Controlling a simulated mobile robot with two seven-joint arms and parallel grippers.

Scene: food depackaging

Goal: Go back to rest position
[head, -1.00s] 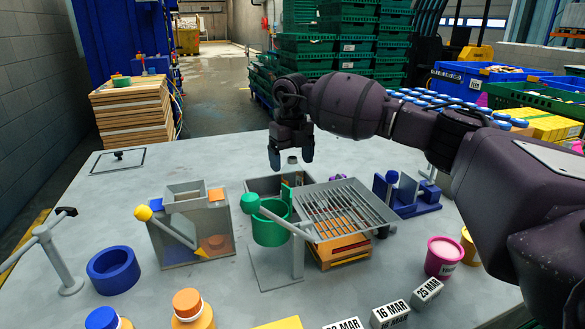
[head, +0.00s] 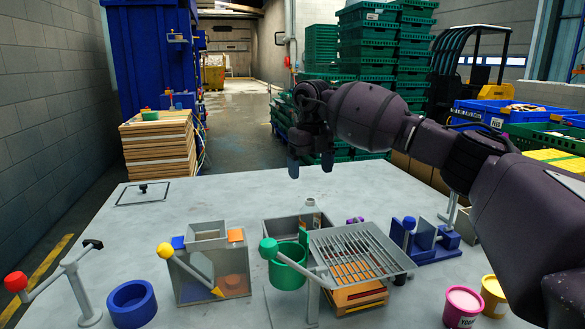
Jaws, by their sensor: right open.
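My right gripper (head: 310,168) is open and empty. It hangs with its fingers pointing down above the far part of the grey table (head: 190,205), behind the metal grid and clear of the things below. My right arm reaches in from the right side of the head view. My left gripper is not in view.
On the table stand a metal grid (head: 362,252), a green cup on a stand (head: 288,268), a grey box with a yellow-knobbed lever (head: 210,265), a blue ring (head: 132,303), a blue fixture (head: 425,242) and a pink yogurt cup (head: 462,307). Green crates (head: 385,60) are stacked behind.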

